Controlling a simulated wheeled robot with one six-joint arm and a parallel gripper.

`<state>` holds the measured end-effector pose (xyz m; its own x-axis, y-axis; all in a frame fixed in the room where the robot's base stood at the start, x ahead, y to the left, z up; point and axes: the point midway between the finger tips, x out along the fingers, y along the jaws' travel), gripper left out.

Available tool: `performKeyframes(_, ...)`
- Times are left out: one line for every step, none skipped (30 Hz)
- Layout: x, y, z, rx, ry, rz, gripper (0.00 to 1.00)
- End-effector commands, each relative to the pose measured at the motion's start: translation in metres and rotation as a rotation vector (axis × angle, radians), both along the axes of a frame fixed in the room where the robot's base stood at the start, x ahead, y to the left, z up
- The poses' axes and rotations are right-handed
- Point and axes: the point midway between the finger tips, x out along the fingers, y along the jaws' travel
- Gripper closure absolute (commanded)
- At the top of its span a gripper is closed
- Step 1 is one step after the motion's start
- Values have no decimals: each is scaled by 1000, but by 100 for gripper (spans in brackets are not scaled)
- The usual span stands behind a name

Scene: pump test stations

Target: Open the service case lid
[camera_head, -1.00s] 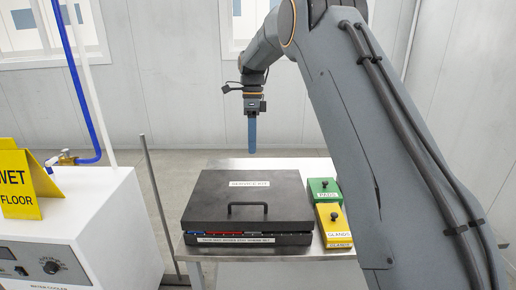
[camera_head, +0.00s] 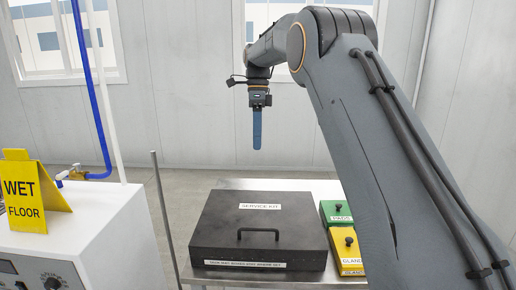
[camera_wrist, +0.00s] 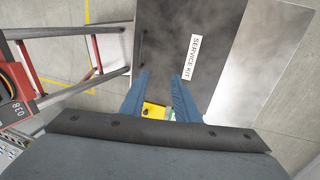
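The service case (camera_head: 258,230) is a black box on a metal table, with a "SERVICE KIT" label (camera_head: 260,206) on its lid and a bar handle (camera_head: 258,234) near the front edge. The lid lies flat and looks shut. In the wrist view the lid (camera_wrist: 165,55) shows beyond the fingers, with the handle (camera_wrist: 141,45) along its left edge. My gripper (camera_head: 257,132) hangs above and behind the case, fingers down, touching nothing. In the wrist view its blue fingers (camera_wrist: 159,92) stand apart with nothing between them.
A green box (camera_head: 336,213) and a yellow box (camera_head: 347,249) stand right of the case. The bare metal tabletop (camera_head: 285,186) shows behind it. A white cabinet (camera_head: 105,235) with a yellow wet-floor sign (camera_head: 33,197) and a thin post (camera_head: 163,215) stand at left.

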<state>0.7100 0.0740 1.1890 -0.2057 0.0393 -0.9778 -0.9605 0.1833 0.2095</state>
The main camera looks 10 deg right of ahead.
Motion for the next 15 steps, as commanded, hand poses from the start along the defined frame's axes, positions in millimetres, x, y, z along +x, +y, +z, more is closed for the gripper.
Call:
performKeyframes(0,0,0,0,0,0,71)
performKeyframes(0,0,0,0,0,0,71)
performKeyframes(0,0,0,0,0,0,71)
performKeyframes(0,0,0,0,0,0,71)
performKeyframes(0,0,0,0,0,0,71)
performKeyframes(0,0,0,0,0,0,71)
performKeyframes(0,0,0,0,0,1,71)
performKeyframes(-1,0,0,1,-1,5,71)
performKeyframes(-2,-1,-1,3,-5,14,71)
performKeyframes(-3,-2,-2,6,-8,28,71)
performKeyframes(-5,-3,-5,9,-11,48,71)
performKeyframes(-9,-5,-8,16,-19,82,71)
performKeyframes(-12,-6,-12,22,-28,115,71)
performKeyframes(-16,-9,-16,29,-35,154,71)
performKeyframes(-23,-12,-22,39,-50,213,71)
